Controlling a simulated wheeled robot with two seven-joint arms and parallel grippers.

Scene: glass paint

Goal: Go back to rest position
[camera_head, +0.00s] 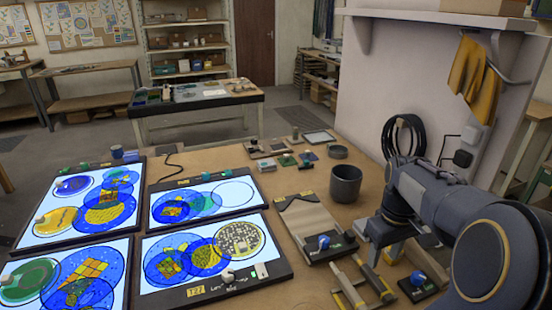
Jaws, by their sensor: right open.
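My right arm comes in from the right edge and bends down over the right side of the workbench. My right gripper (380,256) is at its end, low over the bench, close to a small wooden-and-metal stand (350,287). The gripper is open, and I see nothing held in it. Whether it touches the stand I cannot tell. My left arm and left gripper are not in view.
Lit panels with coloured glass discs (207,257) fill the left of the bench (290,190). A wall with a shelf (440,17) rises behind my arm.

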